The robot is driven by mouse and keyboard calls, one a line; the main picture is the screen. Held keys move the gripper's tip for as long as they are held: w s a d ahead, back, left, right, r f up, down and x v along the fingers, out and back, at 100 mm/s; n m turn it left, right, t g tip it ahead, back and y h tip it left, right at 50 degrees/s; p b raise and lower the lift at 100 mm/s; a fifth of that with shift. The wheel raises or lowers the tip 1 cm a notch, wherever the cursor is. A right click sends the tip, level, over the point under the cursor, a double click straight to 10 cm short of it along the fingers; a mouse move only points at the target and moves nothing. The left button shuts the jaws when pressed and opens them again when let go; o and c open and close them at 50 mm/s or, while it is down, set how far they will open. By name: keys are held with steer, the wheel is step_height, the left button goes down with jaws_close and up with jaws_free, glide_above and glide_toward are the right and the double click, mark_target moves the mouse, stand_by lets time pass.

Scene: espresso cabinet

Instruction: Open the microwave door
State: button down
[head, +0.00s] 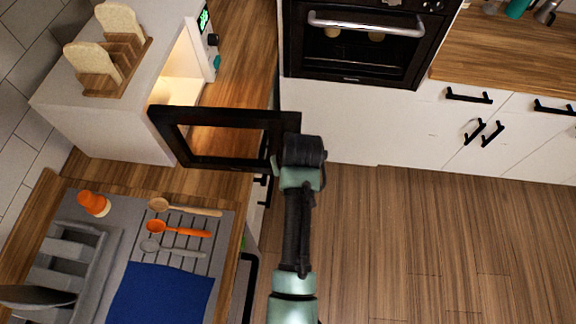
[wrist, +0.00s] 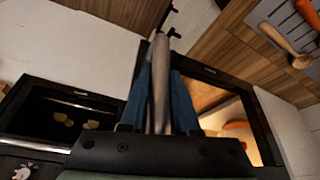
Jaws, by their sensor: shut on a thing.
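The white microwave (head: 110,120) stands on the wooden counter at the upper left of the head view, with its lit inside showing. Its black-framed door (head: 225,114) stands open, swung well out from the front. The door frame also shows in the wrist view (wrist: 225,78). My gripper (wrist: 160,65) is at the door's free edge, its blue fingers shut on the grey door handle (wrist: 160,90). In the head view my wrist covers the fingers and the handle.
A toast rack (head: 122,68) with bread sits on top of the microwave. A sink (head: 75,250) and several spoons (head: 178,228) are at the lower left. A black oven (head: 350,62) is set in white cabinets behind. Wooden floor (head: 430,240) is clear at right.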

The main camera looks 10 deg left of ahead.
steer(key=shift+w, duration=0.1)
steer(key=c, duration=0.7)
jaws_free()
steer(key=shift+o, duration=0.2)
steer(key=b+v, duration=0.2)
steer(key=v, duration=1.1)
steer(key=shift+b, duration=0.3)
